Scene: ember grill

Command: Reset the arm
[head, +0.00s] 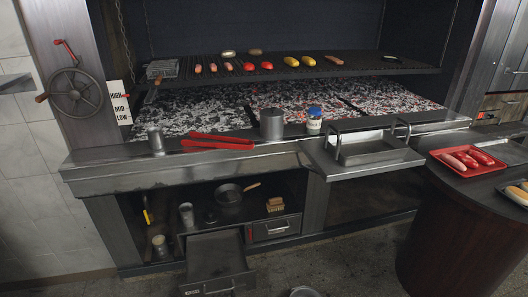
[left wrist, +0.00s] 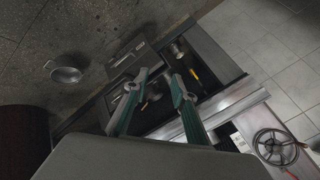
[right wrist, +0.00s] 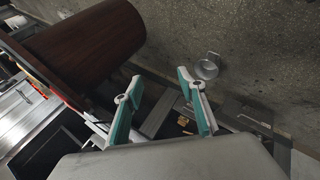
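My left gripper (left wrist: 157,85) shows in the left wrist view with its two green and grey fingers spread apart. Nothing is between the fingertips, and the grill's lower shelf is beyond them. My right gripper (right wrist: 158,82) shows in the right wrist view, also with its fingers apart and empty. The floor and the front of the grill lie beyond it. Neither gripper nor arm shows in the head view.
The grill grate (head: 290,69) holds sausages and vegetables above glowing coals. A drawer (head: 215,266) sticks out low. A round table (head: 455,240) bears a red tray (head: 449,165). A metal bowl (right wrist: 207,69) is on the floor.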

